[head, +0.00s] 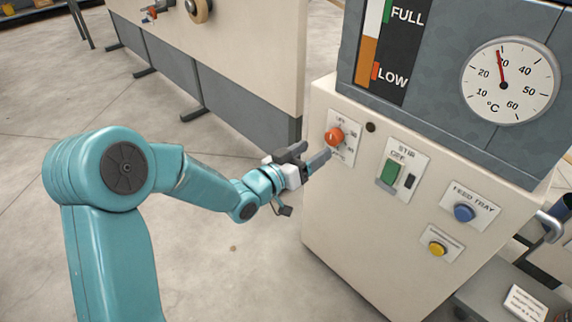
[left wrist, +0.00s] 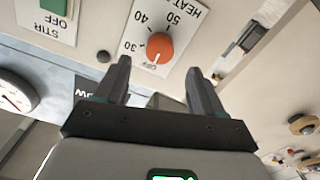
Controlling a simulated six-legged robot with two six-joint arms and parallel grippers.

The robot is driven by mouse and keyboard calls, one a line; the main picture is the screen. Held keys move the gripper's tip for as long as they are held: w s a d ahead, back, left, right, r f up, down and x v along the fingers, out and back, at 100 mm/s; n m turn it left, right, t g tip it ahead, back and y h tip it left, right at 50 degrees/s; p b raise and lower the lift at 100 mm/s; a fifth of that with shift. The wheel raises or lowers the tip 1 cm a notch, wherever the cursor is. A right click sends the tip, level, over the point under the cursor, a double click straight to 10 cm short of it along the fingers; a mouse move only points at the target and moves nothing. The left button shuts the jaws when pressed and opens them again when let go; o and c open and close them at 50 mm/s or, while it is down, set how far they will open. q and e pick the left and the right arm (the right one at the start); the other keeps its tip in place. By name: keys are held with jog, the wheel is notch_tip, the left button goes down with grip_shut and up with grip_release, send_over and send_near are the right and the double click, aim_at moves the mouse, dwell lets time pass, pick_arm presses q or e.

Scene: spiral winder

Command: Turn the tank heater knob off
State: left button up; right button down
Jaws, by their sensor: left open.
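The orange heater knob (head: 335,135) sits on a white label plate on the cream front panel. In the left wrist view the knob (left wrist: 159,48) appears upside down, with OFF, 30, 40, 50 and part of HEAT printed around it. A small pale mark on the knob's face appears to point towards OFF. My left gripper (head: 312,155) is open and empty, just in front of the knob. In the left wrist view its fingertips (left wrist: 160,66) stand to either side of the knob, apart from it. My right gripper is not in view.
Right of the knob are a dark round spot (head: 370,127), the green STIR switch (head: 390,172), a blue FEED TRAY button (head: 464,212) and a yellow button (head: 437,249). A temperature dial (head: 510,80) is above. The floor left of the cabinet is open.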

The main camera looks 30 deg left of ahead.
pick_arm(q)
jog(key=v, duration=0.9)
jog(key=shift+s+p, duration=0.2)
jog(key=shift+p, duration=0.25)
